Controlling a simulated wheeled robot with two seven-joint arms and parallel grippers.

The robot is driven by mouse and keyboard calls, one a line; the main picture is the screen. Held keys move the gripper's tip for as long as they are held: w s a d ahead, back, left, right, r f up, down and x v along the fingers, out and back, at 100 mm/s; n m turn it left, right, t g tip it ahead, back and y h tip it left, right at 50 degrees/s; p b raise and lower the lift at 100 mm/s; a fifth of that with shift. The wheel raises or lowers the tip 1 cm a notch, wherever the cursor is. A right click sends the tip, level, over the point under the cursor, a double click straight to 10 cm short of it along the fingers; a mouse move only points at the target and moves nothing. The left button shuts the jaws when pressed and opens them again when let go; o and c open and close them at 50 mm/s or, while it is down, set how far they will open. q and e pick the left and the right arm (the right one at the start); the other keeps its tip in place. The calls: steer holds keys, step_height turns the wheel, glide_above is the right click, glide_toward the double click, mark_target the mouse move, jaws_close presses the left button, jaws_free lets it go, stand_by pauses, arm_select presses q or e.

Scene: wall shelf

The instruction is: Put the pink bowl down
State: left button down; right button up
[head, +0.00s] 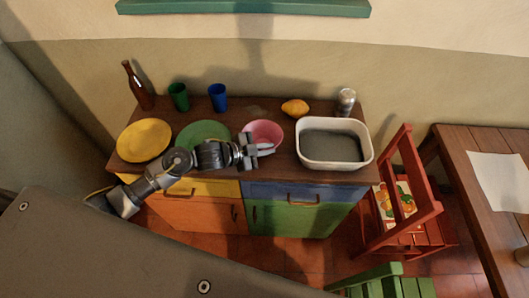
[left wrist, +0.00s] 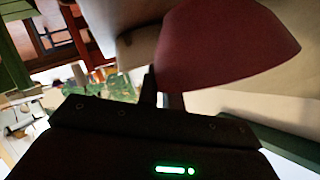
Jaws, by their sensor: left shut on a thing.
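The pink bowl (head: 265,131) is at the middle of the wooden cabinet top in the head view, between a green plate and a white basin. My left gripper (head: 262,150) is shut on its near rim. In the left wrist view the bowl (left wrist: 225,45) looks dark red and fills the upper right, beyond the gripper (left wrist: 165,100). I cannot tell whether the bowl touches the cabinet top. My right gripper is not in view.
A yellow plate (head: 144,140) and a green plate (head: 204,133) lie to the left. The white basin (head: 308,160) stands close on the right. A bottle (head: 138,90), green cup (head: 179,97), blue cup (head: 218,97), lemon (head: 295,108) and can (head: 346,102) stand behind.

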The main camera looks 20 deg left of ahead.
arm_select(q)
steer(key=shift+w+a+f, duration=0.1)
steer(key=shift+a+f, duration=0.05)
step_height(320, 180, down, 3)
steer(key=shift+a+r+p, duration=0.1)
steer(key=shift+a+p, duration=0.05)
steer(key=shift+p, duration=0.6)
steer(key=shift+f, duration=0.35)
steer(key=c, duration=1.5)
jaws_free()
steer(key=shift+b+v, duration=1.25)
steer(key=shift+v, duration=4.75)
